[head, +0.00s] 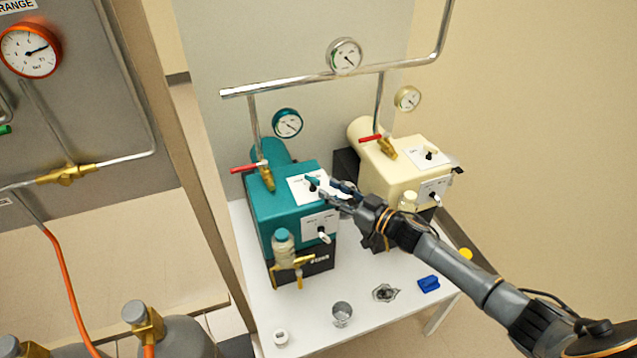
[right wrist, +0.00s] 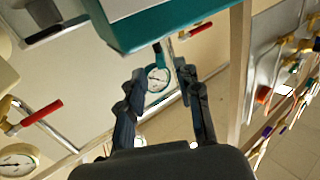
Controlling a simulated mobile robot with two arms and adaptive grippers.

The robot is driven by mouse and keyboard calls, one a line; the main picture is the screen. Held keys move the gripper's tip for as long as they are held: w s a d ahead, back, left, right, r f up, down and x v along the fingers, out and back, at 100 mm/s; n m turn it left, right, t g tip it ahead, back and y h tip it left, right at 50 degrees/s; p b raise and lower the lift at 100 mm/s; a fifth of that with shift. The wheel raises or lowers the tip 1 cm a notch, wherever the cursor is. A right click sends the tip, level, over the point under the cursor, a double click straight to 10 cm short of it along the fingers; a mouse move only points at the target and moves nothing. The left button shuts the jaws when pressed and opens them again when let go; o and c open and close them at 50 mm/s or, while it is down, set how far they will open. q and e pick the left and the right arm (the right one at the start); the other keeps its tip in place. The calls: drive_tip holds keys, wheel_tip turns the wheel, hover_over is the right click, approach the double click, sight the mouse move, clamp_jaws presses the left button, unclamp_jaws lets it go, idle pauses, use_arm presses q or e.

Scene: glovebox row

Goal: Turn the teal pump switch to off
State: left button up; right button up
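The teal pump (head: 280,210) stands on the white table at the left of the head view. The teal pump body (right wrist: 165,22) fills the top there. My left gripper is not in view.
A cream pump (head: 400,165) stands right of the teal one, close to my right arm. Pipes and gauges (head: 345,56) run behind both. A glass beaker (head: 342,314), a blue item (head: 428,284) and a small white cup (head: 281,338) are on the table's front part.

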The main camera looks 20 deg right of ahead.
drive_tip(key=v, duration=0.5)
drive_tip(key=shift+s, duration=0.1)
idle(0.6)
